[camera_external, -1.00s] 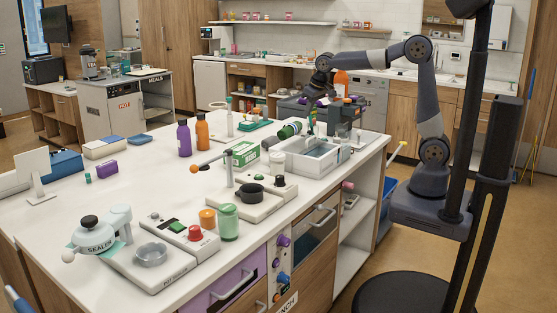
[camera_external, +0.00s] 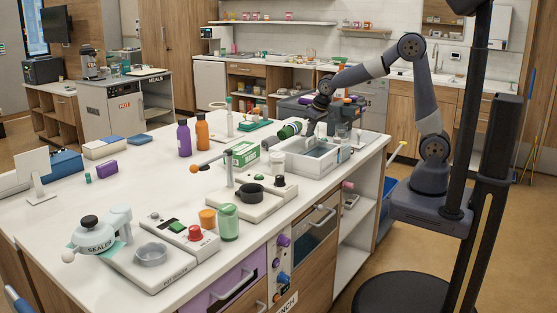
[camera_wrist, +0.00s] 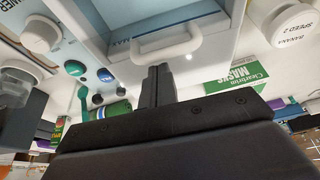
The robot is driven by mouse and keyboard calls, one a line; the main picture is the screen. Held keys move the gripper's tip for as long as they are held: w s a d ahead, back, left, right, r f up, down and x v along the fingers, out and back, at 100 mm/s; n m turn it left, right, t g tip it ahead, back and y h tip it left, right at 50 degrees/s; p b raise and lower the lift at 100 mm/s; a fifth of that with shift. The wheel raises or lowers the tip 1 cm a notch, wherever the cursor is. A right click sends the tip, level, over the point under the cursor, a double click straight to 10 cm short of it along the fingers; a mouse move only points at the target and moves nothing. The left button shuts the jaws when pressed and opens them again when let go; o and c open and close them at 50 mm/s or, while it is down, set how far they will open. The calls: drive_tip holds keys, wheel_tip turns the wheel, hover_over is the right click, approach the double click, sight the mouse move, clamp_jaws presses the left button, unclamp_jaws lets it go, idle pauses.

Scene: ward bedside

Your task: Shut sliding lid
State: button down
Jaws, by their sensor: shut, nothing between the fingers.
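A pale panel with a white bar handle (camera_wrist: 166,44) shows in the wrist view, with part of a word printed beside the handle. I take it as the sliding lid. In the external view a white open-topped tub with a bluish glassy inside (camera_external: 312,152) stands at the counter's right end; how far its lid is across is unclear. My gripper (camera_wrist: 157,72) is shut and empty, its fingertips close to the handle in the picture; contact cannot be told. In the external view my gripper (camera_external: 318,106) is above the far side of the tub, its fingers too small to make out.
The wrist view also shows knobs and buttons (camera_wrist: 75,68).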

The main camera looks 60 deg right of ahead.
drive_tip(key=s+b, duration=0.2)
drive_tip(key=s, duration=0.5)
drive_tip(key=shift+s, duration=0.3)
wheel_tip(320, 180, up, 10)
drive_tip(key=p, duration=0.1)
drive_tip(key=shift+w, duration=0.3)
idle(0.6)
